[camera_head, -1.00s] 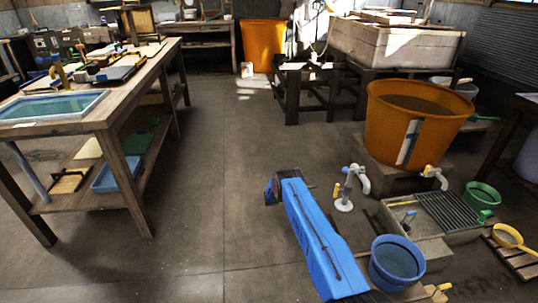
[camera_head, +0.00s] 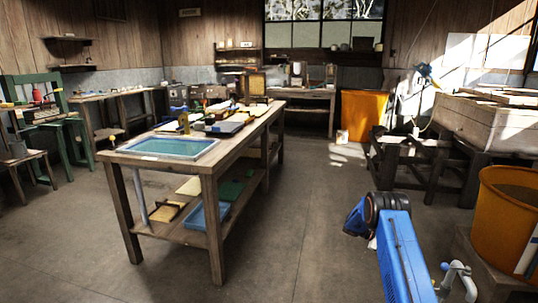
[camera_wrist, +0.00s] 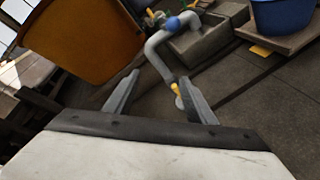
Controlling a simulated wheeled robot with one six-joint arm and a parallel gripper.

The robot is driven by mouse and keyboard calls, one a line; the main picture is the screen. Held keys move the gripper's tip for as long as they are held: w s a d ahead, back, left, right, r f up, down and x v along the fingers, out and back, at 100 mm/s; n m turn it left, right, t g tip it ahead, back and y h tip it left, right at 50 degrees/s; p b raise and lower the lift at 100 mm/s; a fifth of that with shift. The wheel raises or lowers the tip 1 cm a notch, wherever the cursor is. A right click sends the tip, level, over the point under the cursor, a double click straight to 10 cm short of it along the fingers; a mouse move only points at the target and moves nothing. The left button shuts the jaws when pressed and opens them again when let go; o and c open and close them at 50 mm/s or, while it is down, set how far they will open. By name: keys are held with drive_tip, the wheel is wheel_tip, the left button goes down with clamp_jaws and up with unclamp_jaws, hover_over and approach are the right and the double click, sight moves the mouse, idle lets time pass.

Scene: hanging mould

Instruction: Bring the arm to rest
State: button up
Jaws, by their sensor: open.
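My gripper (camera_wrist: 160,77) is in the wrist view, its two grey fingers spread apart with nothing held between them. A grey pipe with a yellow-handled tap (camera_wrist: 160,50) shows behind the gap between the fingers; I cannot tell how far off it is. In the head view my blue arm (camera_head: 402,255) reaches up from the bottom right, over the floor beside the grey standpipe (camera_head: 458,280). The fingers cannot be made out in the head view.
A wooden worktable (camera_head: 240,155) with a blue-green tray (camera_head: 168,146) stands left of centre. An orange tub (camera_head: 515,215) is at the right edge; it also fills the wrist view's upper left (camera_wrist: 85,40). A blue bucket (camera_wrist: 283,14) is upper right there. The middle floor is clear.

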drive_tip(key=s+a+r+m+t+y, duration=0.15)
drive_tip(key=s+a+r, duration=0.3)
drive_tip(key=r, duration=0.65)
drive_tip(key=s+a+r+m+y, duration=0.15)
drive_tip(key=s+a+r, duration=0.3)
drive_tip(key=r, duration=0.65)
drive_tip(key=s+a+r+t+y, duration=0.2)
drive_tip(key=s+a+r+y, duration=0.35)
drive_tip(key=s+r, duration=0.75)
drive_tip(key=s+a+r+m+t+y, duration=0.1)
drive_tip(key=s+a+r, duration=0.2)
drive_tip(key=s+a, duration=0.5)
drive_tip(key=s+a+r+m+t+y, duration=0.15)
drive_tip(key=s+a, duration=0.25)
drive_tip(key=s, duration=0.9)
drive_tip(key=s+a+f+t+y, duration=0.1)
drive_tip(key=s+a, duration=0.3)
drive_tip(key=s, duration=0.4)
drive_tip(key=s+a+f+t+y, duration=0.1)
drive_tip(key=s+a, duration=0.3)
drive_tip(key=s, duration=0.4)
drive_tip(key=shift+s+a+f+t+y, duration=0.15)
drive_tip(key=shift+s+f+t+y, duration=0.15)
drive_tip(key=shift+t, duration=0.6)
